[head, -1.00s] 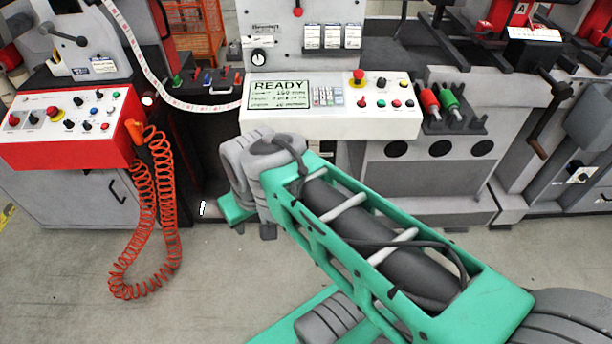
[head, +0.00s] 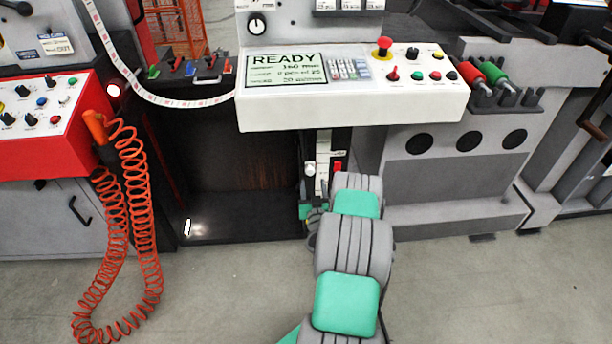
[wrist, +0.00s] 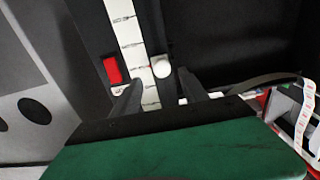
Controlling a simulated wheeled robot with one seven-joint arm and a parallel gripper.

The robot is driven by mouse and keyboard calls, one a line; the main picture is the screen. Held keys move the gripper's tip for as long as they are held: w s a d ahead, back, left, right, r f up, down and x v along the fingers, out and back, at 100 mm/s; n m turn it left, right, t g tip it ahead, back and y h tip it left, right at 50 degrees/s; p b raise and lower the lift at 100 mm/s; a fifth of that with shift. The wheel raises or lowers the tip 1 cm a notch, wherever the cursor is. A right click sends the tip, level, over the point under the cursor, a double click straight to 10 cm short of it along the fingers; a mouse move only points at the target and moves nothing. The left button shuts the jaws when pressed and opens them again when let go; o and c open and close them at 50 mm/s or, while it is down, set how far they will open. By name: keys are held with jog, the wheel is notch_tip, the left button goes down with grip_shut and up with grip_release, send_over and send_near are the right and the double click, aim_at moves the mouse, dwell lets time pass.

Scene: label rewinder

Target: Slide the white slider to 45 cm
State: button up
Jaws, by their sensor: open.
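The white slider, a round white knob (head: 310,169), is on the left side of a pale vertical scale strip (head: 323,160) under the control panel. In the wrist view the white knob (wrist: 161,68) shows beside the strip (wrist: 130,40), just past the fingertips and roughly between them. The scale's numbers are too small to read. My gripper (wrist: 159,79) is open and empty, one dark finger to either side of the knob's line. I cannot tell whether either finger touches it. In the head view my wrist largely hides the gripper.
A red slider (head: 337,167) is on the other side of the strip; it also shows in the wrist view (wrist: 112,69). The white control panel (head: 350,112) with a READY display overhangs the strip. An orange coiled cable (head: 112,240) hangs at left. The dark recess (head: 235,165) is open.

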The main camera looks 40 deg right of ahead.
aim_at(309, 173)
jog(key=shift+w+d+r, duration=0.1)
jog(key=shift+w+r, duration=0.1)
jog(key=shift+w, duration=0.2)
jog(key=p+x, duration=0.1)
jog(key=x, duration=0.5)
jog(key=shift+w+d, duration=0.25)
jog(key=shift+w, duration=0.1)
jog(key=shift+c, duration=0.3)
jog(key=c, duration=1.1)
grip_shut()
jog(key=shift+w+a, duration=0.15)
jog(key=shift+a, duration=0.05)
